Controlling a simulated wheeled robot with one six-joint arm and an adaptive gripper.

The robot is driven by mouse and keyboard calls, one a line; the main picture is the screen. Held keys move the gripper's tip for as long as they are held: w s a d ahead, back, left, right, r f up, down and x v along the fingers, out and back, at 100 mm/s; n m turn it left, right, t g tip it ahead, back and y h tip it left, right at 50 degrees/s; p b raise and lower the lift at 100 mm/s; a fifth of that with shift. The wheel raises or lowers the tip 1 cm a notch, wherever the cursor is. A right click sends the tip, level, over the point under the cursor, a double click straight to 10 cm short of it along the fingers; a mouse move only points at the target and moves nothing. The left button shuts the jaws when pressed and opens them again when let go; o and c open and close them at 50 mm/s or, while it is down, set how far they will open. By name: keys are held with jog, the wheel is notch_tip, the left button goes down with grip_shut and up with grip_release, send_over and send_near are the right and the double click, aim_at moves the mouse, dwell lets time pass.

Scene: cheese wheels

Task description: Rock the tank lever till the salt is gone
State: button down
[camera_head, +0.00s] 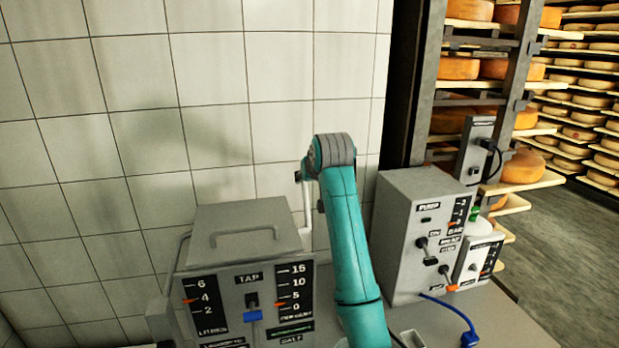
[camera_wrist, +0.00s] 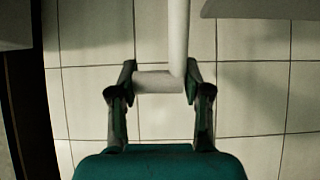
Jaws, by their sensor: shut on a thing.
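The grey tank (camera_head: 244,235) stands against the tiled wall, with a handled lid and a front panel. The panel's right scale, marked 15 to 0 with "SALT" below, has its orange pointer close to the 0. The left litres scale has its orange pointer near the 4. A blue tap handle sits between them. The pale lever (camera_head: 307,215) rises upright beside the tank's right side. My gripper (camera_head: 304,172) is at its top, partly hidden by my wrist. In the wrist view my gripper (camera_wrist: 160,82) is shut on the lever's white crossbar (camera_wrist: 157,82), one finger at each end.
A grey box (camera_head: 405,240) with switches and a smaller white unit (camera_head: 478,258) stand to the right. A blue-ended cable (camera_head: 455,312) lies on the counter (camera_head: 515,325). Cheese shelves (camera_head: 490,85) stand behind. The tiled wall (camera_head: 130,110) is close behind the lever.

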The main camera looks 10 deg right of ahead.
jog(key=shift+d, duration=0.3)
jog(key=c, duration=0.9)
grip_release()
jog(key=o, duration=0.3)
jog(key=shift+w+d, duration=0.1)
jog(key=shift+w, duration=0.05)
jog(key=shift+o, duration=0.2)
jog(key=shift+a, duration=0.2)
jog(key=shift+s+r, duration=0.25)
jog(key=shift+s, duration=0.1)
jog(key=v, duration=1.1)
